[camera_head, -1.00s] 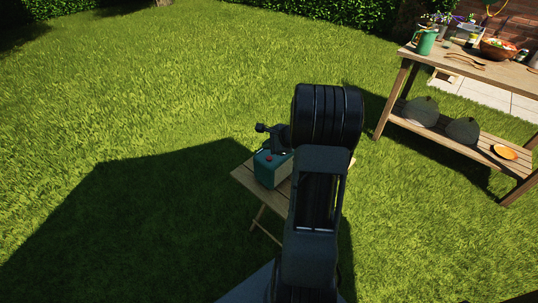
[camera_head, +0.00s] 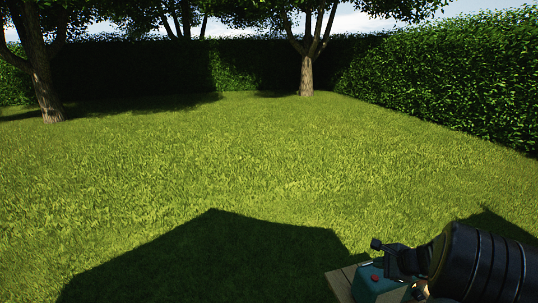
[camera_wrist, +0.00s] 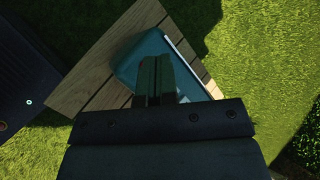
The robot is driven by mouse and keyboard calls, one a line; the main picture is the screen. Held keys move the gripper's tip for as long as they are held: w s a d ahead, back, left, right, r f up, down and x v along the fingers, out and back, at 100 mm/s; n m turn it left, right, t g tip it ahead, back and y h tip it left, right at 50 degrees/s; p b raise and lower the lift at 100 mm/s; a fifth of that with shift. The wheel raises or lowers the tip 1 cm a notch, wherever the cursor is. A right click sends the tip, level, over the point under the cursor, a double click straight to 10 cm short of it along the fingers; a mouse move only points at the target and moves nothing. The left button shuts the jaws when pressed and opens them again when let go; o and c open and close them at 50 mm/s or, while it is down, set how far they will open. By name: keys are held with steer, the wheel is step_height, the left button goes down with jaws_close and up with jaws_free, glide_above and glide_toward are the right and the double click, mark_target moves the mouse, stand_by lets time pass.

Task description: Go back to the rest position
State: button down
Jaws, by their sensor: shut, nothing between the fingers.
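My gripper (camera_wrist: 157,78) shows in the wrist view with its two fingers together and nothing between them. It is over a teal box (camera_wrist: 137,58) on a small slatted wooden table (camera_wrist: 120,47). The gripper hides part of the box. In the head view, my arm reaches in from the lower right. The teal box (camera_head: 372,287), with a red spot on top, and a corner of the small table (camera_head: 338,284) show beneath it. I cannot tell the gap between the fingers and the box.
Open lawn (camera_head: 200,170) fills most of the head view. A tall hedge (camera_head: 450,80) lines the right and back. Two tree trunks stand at the far side, one at left (camera_head: 42,80) and one near the middle (camera_head: 306,70).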

steer(key=s+a+r+n+g+h+p, duration=0.2)
steer(key=s+a+r+n+p, duration=0.4)
steer(key=s+a+r+n, duration=0.2)
steer(key=s+a+r+n+g+h+p, duration=0.1)
steer(key=s+a+r+n+p, duration=0.5)
steer(key=a+r+n, duration=0.7)
step_height(320, 180, up, 2)
steer(key=shift+s+a+r+g+h+p, duration=0.1)
steer(key=shift+s+a+g+h+p, duration=0.45)
steer(key=shift+s, duration=0.55)
steer(key=shift+a, duration=0.1)
